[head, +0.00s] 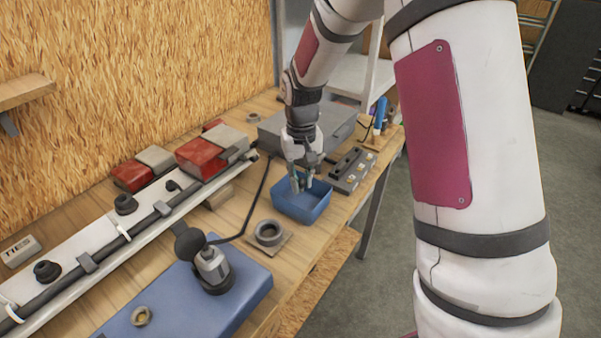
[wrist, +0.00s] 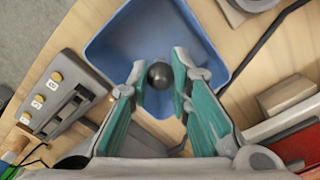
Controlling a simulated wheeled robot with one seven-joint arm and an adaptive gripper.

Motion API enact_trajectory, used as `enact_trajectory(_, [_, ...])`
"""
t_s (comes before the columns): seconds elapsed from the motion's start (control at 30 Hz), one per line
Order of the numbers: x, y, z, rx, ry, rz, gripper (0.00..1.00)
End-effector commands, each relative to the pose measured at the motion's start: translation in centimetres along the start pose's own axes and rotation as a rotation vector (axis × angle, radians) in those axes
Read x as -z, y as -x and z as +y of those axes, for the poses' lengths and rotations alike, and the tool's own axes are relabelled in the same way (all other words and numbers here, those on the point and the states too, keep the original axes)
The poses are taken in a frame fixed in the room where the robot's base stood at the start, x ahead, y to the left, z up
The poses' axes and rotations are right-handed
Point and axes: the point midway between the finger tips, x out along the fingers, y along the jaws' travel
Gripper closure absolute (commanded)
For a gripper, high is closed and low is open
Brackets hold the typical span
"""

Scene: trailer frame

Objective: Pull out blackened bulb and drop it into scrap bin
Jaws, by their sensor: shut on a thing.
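My gripper (head: 302,180) is over the blue bin (head: 316,211) on the bench, with its fingertips at or just inside the bin's opening. In the wrist view my gripper (wrist: 160,78) is shut on a small dark round bulb (wrist: 160,74), held between the two fingertips. The blue bin (wrist: 112,38) lies below the bulb in that view. The bulb is hidden by the fingers in the head view. How far it is above the bin floor I cannot tell.
A grey block with several small buttons (head: 352,170) stands right of the bin. A grey case (head: 345,126) is behind it. A round dark ring (head: 268,232) and a blue box with a grey fitting (head: 225,295) are in front.

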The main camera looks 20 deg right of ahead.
Motion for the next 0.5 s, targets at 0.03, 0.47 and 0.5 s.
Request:
enact_trajectory(0.03, [0.0, -0.5, 0.0, 0.0, 0.0, -0.002, 0.94])
enact_trajectory(0.47, [0.0, -3.6, 0.0, 0.0, 0.0, -0.002, 0.94])
enact_trajectory(0.5, [0.0, -3.8, 0.0, 0.0, 0.0, -0.003, 0.94])
